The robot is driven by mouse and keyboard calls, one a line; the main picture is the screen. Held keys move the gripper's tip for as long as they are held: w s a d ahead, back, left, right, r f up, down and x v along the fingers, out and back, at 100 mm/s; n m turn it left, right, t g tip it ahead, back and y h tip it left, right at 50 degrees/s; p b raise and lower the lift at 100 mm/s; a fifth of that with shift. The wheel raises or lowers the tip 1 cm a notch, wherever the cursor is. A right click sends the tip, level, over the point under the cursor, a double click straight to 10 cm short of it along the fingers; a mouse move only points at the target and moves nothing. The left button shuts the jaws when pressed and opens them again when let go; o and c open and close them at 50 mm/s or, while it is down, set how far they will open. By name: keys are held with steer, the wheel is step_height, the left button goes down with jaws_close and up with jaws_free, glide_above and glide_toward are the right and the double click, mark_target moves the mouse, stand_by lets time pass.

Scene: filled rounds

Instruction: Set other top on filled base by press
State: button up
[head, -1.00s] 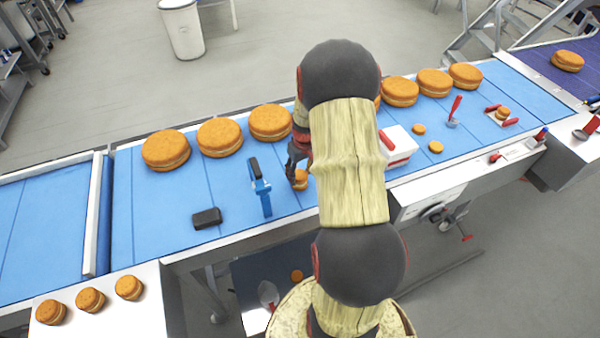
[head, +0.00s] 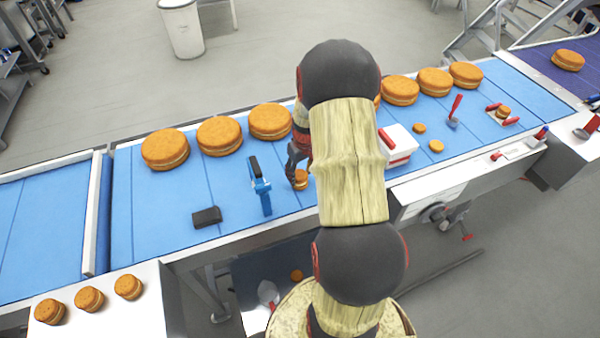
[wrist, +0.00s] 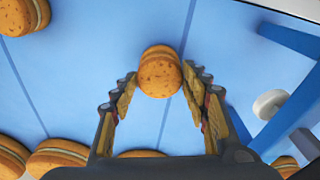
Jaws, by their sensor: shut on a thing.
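Two small flat rounds (head: 419,128) (head: 436,146) lie on the belt to the right. Another small round (head: 503,112) sits on a white plate between red handles (head: 511,121).
Large filled rounds (head: 220,136) line the belt's far side. A blue clamp-like tool (head: 261,190) and a black block (head: 207,217) stand left of my gripper. A white-and-red box (head: 399,150) is right of my arm. Several small rounds (head: 89,299) sit on the front-left table.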

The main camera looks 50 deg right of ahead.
steer(key=shift+f, duration=0.4)
steer(key=o, duration=0.8)
steer(key=shift+o, duration=1)
steer(key=o, duration=0.3)
steer(key=shift+r, duration=0.1)
steer(key=shift+r+p, duration=1.8)
steer(key=shift+r, duration=1.6)
steer(key=shift+r, duration=0.1)
